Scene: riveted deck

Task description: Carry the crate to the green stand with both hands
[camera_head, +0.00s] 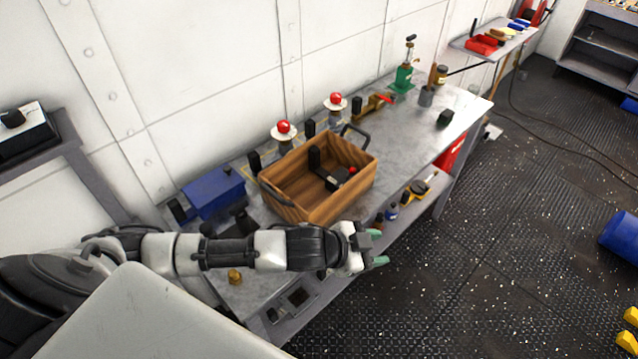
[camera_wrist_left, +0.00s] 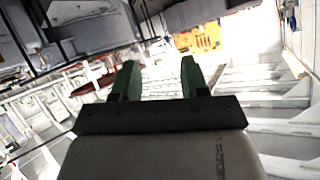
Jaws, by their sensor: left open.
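The wooden crate (camera_head: 322,208) stands upright on the grey metal workbench (camera_head: 448,142). It has dark handles at its two ends and holds dark items, one with a red part. My left gripper (camera_head: 378,248) is in front of the crate's near right side, over the bench's front edge, apart from the crate. Its green-tipped fingers are open and empty; they also show in the left wrist view (camera_wrist_left: 158,80), pointing away from the crate. My right gripper is not in view. I cannot make out the green stand in these frames.
A blue box (camera_head: 213,193) sits left of the crate. Two red-topped items (camera_head: 284,128) stand behind it. A green bottle-like tool (camera_head: 403,78) and a grey cup (camera_head: 426,96) stand farther right. A blue drum (camera_head: 622,238) lies on the dark floor. Open floor lies right of the bench.

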